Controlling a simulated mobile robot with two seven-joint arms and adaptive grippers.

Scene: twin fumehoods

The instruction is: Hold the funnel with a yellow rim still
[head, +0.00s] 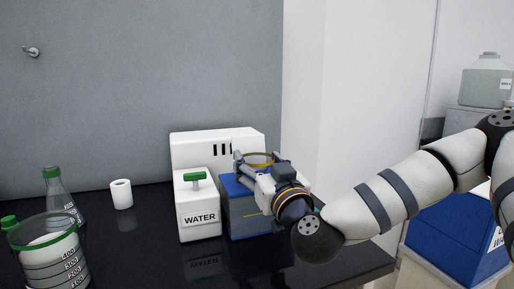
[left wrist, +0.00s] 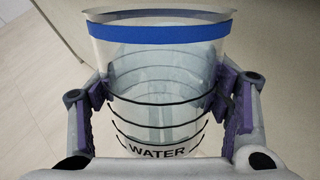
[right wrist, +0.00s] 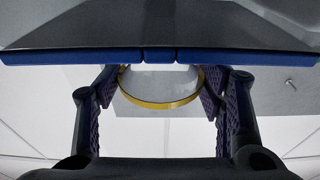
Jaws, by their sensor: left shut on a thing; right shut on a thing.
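The funnel with a yellow rim (head: 258,159) is in the head view, above the front of a blue and white unit. In the right wrist view its yellow rim (right wrist: 160,104) shows as a ring between the finger pads. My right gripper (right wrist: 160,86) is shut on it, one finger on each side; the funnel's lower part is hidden. My right gripper (head: 259,168) reaches in from the right in the head view. My left gripper (left wrist: 165,93) is shut on a clear beaker (left wrist: 155,55) with a blue band and a WATER label. The left gripper is outside the head view.
The blue and white unit (head: 240,215) stands on the black bench (head: 130,235) beside a white WATER box (head: 199,218) with a green handle. At the left are a green-rimmed beaker (head: 50,262), a flask (head: 58,195) and a white cylinder (head: 121,194). The bench's right edge is close to my right arm.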

